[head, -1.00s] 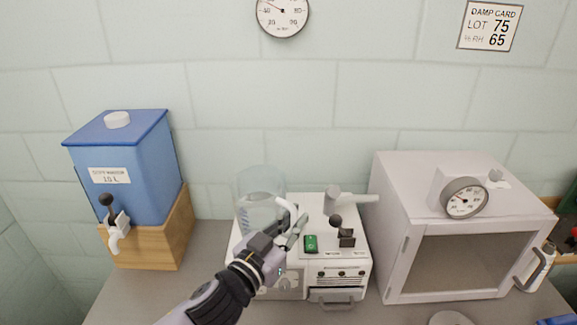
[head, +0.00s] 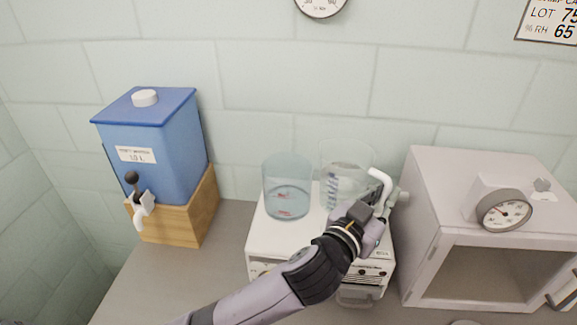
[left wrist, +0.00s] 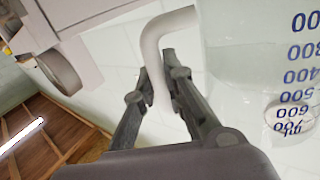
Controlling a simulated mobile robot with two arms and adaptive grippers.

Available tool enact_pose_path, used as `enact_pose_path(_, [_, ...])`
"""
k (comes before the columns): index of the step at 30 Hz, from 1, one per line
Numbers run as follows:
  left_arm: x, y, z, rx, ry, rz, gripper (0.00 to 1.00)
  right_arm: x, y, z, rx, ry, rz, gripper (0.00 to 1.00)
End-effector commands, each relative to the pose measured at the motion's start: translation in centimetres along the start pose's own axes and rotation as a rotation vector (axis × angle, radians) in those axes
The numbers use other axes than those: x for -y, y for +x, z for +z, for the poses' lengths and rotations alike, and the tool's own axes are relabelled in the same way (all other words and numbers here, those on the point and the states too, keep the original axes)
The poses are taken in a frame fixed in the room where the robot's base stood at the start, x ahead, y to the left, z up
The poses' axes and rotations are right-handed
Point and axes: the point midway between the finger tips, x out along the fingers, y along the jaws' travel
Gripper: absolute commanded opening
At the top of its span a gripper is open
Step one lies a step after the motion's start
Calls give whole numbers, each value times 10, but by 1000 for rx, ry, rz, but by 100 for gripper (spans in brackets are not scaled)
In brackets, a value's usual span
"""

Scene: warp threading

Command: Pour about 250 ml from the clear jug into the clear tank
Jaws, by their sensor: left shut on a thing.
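The clear tank (head: 287,180) is a round open vessel on top of the white machine, with some bluish liquid low in it and red marks on its wall. The clear jug (head: 335,165) stands out just right of the tank, apart from it and about upright. It has blue graduations and a white handle (head: 381,178). My left gripper (head: 372,208) is shut on the handle, which also shows between the fingers in the left wrist view (left wrist: 158,60). The jug's graduated wall (left wrist: 250,60) fills the right there. My arm hides the jug's base; its liquid level is unclear. My right gripper is out of view.
The white machine (head: 262,240) carries the tank. A blue water container (head: 165,165) with a tap sits on a wooden block (head: 185,218) at left. A pale cabinet (head: 430,220) with a dial (head: 504,211) stands close at right. Bare counter (head: 215,265) lies between.

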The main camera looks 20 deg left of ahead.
Motion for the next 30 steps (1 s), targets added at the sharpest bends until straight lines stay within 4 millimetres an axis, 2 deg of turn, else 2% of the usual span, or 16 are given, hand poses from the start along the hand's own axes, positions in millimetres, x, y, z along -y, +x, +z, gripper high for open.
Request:
enact_pose_path(13, [11,-1,2,-7,-173,0,0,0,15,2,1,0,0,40])
enact_pose_path(17, [20,-1,-9,-8,-258,0,0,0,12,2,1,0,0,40])
enact_pose_path(28, [46,-1,-21,-6,-499,1,0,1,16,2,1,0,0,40])
enact_pose_path(30, [52,-1,-31,-6,-537,2,0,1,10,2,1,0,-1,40])
